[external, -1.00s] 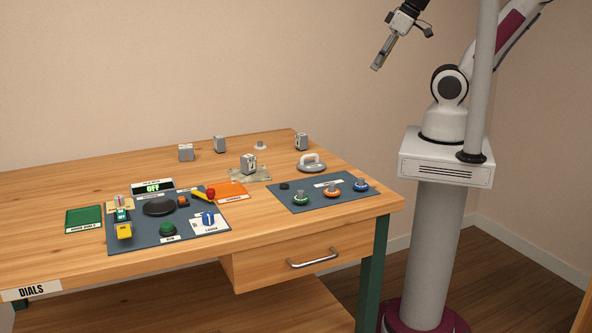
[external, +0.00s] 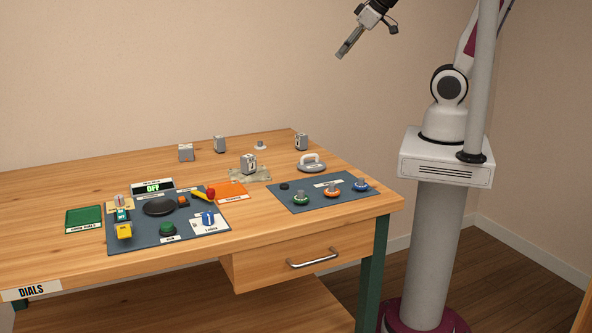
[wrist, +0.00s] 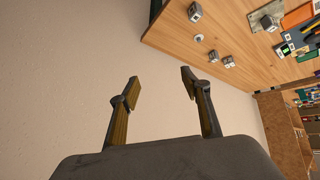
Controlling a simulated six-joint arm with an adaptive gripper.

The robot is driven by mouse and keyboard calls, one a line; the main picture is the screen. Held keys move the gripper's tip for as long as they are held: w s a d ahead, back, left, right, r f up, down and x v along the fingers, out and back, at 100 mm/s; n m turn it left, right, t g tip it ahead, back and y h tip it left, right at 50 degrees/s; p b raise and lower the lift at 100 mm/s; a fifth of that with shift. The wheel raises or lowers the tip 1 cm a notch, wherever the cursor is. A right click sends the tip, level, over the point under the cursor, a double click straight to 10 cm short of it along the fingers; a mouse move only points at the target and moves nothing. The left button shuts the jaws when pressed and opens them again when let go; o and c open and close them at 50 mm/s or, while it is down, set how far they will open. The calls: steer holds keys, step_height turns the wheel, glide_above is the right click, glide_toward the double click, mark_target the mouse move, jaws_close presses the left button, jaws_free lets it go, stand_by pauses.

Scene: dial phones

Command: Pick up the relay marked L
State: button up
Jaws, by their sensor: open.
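Several small grey blocks, likely the relays, stand on the wooden table: one at the back left (external: 186,152), one right of it (external: 219,144), one at the back right (external: 301,141), and one on a mottled mat (external: 249,163). Dark marks show on some, but I cannot read which bears the L. In the wrist view, blocks also show at the top (wrist: 195,11), on the mat (wrist: 267,22) and near the table edge (wrist: 229,62). My gripper (external: 343,52) is open and empty, high above and beyond the table's back right; its parted fingers show in the wrist view (wrist: 160,84).
A grey handled weight (external: 312,164) stands right of the mat. A panel with colored knobs (external: 290,204) lies at the right, and a larger control panel (external: 140,237) at the left. A small round white piece (external: 260,146) sits at the back. The air around my gripper is clear.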

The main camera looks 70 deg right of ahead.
steer(key=w+a+f+n+t+y, duration=0.1)
steer(key=w+f+n+t, duration=0.1)
steer(key=w, duration=1.2)
steer(key=w+f+n+t+y, duration=0.1)
steer(key=w+f+n+t, duration=0.15)
steer(key=w, duration=1.15)
steer(key=n+g+y, duration=0.3)
steer(key=n+y, duration=0.2)
steer(key=y, duration=0.5)
glide_toward(219, 141)
steer(key=w, duration=0.1)
steer(key=w+d, duration=0.1)
steer(key=w, duration=0.1)
steer(key=shift+s+a+f+n, duration=0.15)
steer(key=shift+f+n, duration=0.1)
steer(key=shift+f, duration=0.1)
steer(key=shift+x, duration=1.3)
steer(key=shift+a, duration=0.1)
